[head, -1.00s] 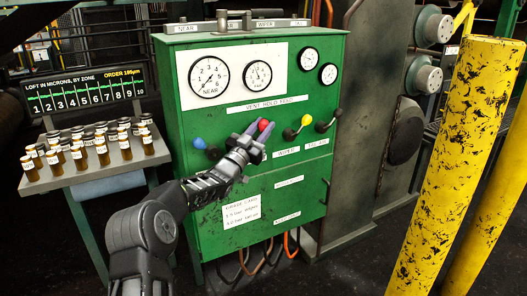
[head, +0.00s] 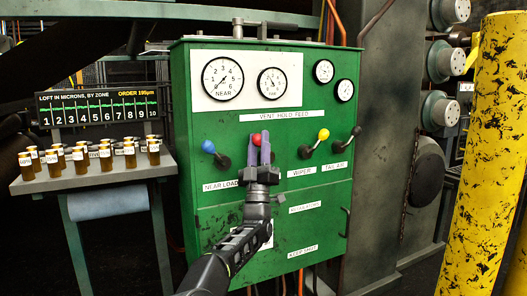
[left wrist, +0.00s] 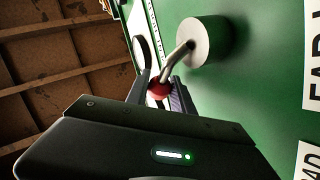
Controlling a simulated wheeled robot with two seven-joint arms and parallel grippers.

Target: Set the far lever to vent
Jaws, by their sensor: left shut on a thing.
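The far lever has a red knob (head: 257,139) on the green cabinet (head: 230,230), between the blue-knobbed lever (head: 208,146) and the yellow-knobbed one (head: 323,134). My left gripper (head: 260,151) is shut on the red knob, its purple fingers pointing up in the head view. The gripper hides the lever's hub there. In the left wrist view the red knob (left wrist: 158,91) sits at the fingers, with a bent rod running to a grey hub (left wrist: 205,42). A strip above the levers reads VENT HOLD FEED (head: 284,117). My right gripper is out of view.
A black-knobbed lever (head: 356,131) stands at the right of the row. Gauges (head: 223,78) sit above. Left is a shelf (head: 100,177) with several small brown bottles. A yellow post (head: 485,150) stands at the right.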

